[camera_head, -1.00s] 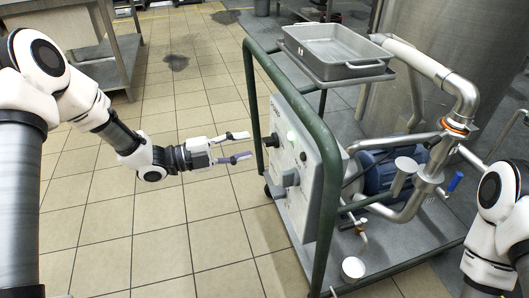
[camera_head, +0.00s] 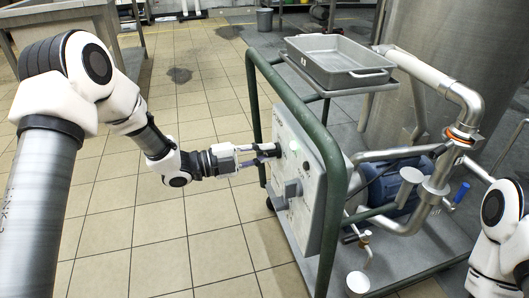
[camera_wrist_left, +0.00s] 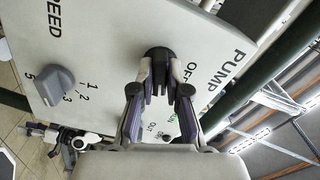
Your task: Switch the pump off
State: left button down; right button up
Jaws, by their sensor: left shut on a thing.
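The grey control panel (camera_head: 312,205) stands on the side of a green-framed cart. In the left wrist view the panel (camera_wrist_left: 105,30) carries the word PUMP, with OFF and ON marks beside a black knob (camera_wrist_left: 158,58). My left gripper (camera_head: 270,152) is at the panel's upper left part, and its hand hides the knob in the head view. In the wrist view my left gripper (camera_wrist_left: 160,85) has its two fingers closed on the sides of the black knob. Which mark the knob points to cannot be told. My right gripper is out of view.
A grey speed knob (camera_wrist_left: 60,85) is beside the pump knob. The green cart frame (camera_head: 334,190) stands close to the panel. A grey tray (camera_head: 340,60) sits on top. Pipes and a blue motor (camera_head: 395,180) are behind. The tiled floor at left is clear.

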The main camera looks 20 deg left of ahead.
pick_arm(q)
jog(key=n+p, duration=1)
jog(key=shift+r+n, duration=0.15)
jog(key=shift+n, duration=0.25)
jog(key=shift+n+p, duration=0.85)
jog(key=shift+n, duration=0.75)
jog(key=c, duration=1.2)
grip_release()
jog(key=shift+f, duration=0.2)
jog(key=shift+o, duration=0.2)
